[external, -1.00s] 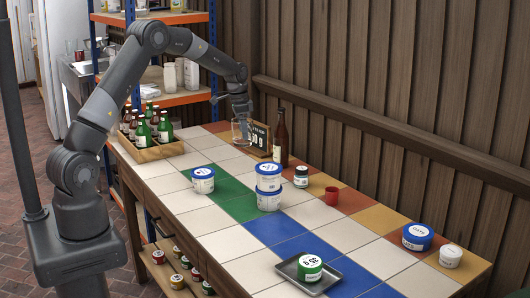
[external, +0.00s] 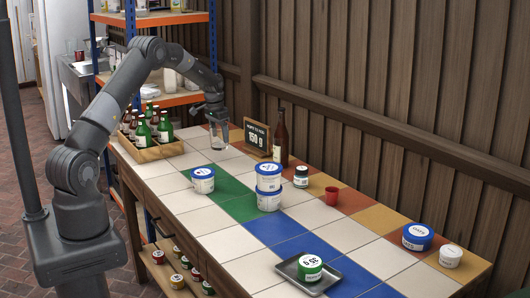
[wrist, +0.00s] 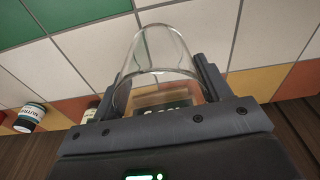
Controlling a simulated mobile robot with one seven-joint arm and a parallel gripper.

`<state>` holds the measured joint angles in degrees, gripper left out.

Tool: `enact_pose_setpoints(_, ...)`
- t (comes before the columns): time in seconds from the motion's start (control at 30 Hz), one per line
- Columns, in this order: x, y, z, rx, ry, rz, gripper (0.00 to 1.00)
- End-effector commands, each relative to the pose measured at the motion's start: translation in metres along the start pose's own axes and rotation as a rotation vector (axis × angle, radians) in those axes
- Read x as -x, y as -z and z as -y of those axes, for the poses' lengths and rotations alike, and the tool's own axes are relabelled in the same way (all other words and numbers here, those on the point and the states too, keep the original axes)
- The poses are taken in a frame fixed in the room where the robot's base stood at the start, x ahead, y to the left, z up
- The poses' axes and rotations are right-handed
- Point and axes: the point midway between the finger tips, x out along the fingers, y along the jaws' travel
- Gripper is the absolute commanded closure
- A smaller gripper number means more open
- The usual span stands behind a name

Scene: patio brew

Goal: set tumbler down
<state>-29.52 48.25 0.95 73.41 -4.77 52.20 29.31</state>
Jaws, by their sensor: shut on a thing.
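A clear glass tumbler (external: 218,138) hangs below my gripper (external: 216,118) at the far end of the tiled table (external: 165,184). In the wrist view the tumbler (wrist: 160,48) sits between the two dark fingers of my gripper (wrist: 160,88), which are shut on it. It looks empty and roughly upright in the external view. Whether its base touches the tiles or is a little above them, I cannot tell.
A small chalkboard sign (external: 257,138) and a brown bottle (external: 281,137) stand just right of the tumbler. A wooden crate of bottles (external: 158,152) is to its left. White tubs (external: 203,181) stand nearer, with bare tiles between.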

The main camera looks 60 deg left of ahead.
Motion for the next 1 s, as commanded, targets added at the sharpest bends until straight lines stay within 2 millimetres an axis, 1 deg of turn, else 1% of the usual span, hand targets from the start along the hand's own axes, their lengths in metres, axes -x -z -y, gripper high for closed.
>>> enact_pose_setpoints(0.03,-0.003,0.0,0.004,0.001,0.0,0.0,0.6)
enact_pose_setpoints(0.17,-0.008,0.0,0.007,0.0,0.0,-0.001,0.6)
enact_pose_setpoints(0.43,-0.043,-0.004,0.007,0.0,-0.001,0.001,0.6)
enact_pose_setpoints(0.8,-0.047,-0.005,0.007,-0.001,0.0,0.0,0.6)
enact_pose_setpoints(0.83,-0.048,-0.005,0.007,-0.001,0.0,0.0,0.28)
enact_pose_setpoints(1.0,-0.047,-0.005,0.007,-0.001,0.0,0.0,0.14)
